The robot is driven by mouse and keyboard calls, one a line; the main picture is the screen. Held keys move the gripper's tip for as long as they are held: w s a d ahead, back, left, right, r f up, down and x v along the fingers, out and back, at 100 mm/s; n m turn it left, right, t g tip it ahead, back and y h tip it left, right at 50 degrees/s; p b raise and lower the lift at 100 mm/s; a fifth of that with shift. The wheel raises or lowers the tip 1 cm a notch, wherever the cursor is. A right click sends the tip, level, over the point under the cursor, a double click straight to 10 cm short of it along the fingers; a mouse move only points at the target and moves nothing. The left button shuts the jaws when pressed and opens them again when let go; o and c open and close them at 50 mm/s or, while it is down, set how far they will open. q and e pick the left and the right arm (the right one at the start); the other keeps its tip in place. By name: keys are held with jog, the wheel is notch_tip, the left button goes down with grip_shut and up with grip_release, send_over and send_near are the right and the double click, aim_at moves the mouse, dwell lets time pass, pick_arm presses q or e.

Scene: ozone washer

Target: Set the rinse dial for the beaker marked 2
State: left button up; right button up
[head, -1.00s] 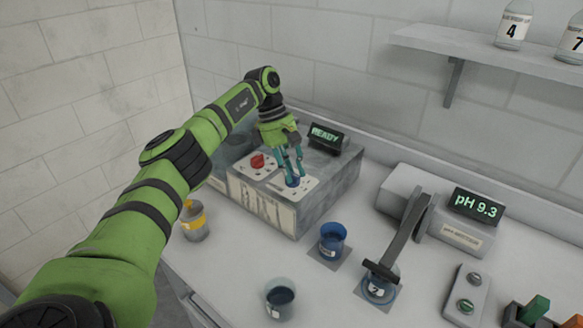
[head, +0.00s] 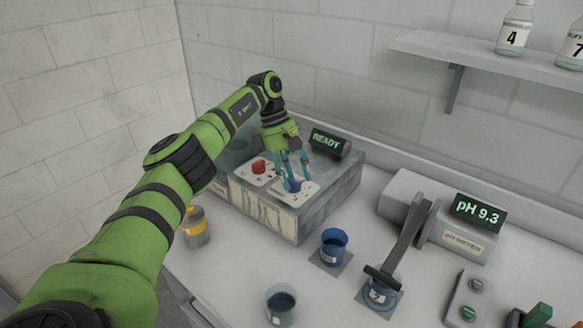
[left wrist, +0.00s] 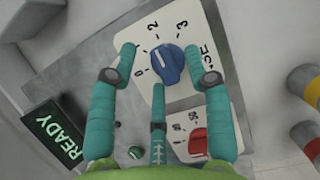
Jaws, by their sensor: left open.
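My left gripper (head: 292,172) is open, its teal fingers above and around the blue dial (head: 294,186) on the grey washer box. In the left wrist view, the blue dial (left wrist: 171,65) sits between the spread fingers (left wrist: 168,78), apart from them. Its white mark points up-left, between the printed 0 and 2; 3 is farther right. A finger covers part of the scale. A beaker (head: 380,293) under the pH meter's arm has a label that seems to read 2. A blue beaker (head: 333,243) and a dark-filled beaker (head: 280,302) have labels too small to read.
A red dial (head: 259,167) is beside the blue one. The washer's display (head: 326,141) reads READY. The pH meter (head: 440,215) reads 9.3. A yellow-banded bottle (head: 195,226) stands left of the box. A switch box (head: 468,296) is at the right.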

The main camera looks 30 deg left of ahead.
pick_arm(q)
jog(key=v, duration=0.7)
jog(key=shift+r, duration=0.2)
jog(key=shift+s, duration=0.1)
dwell(0.4)
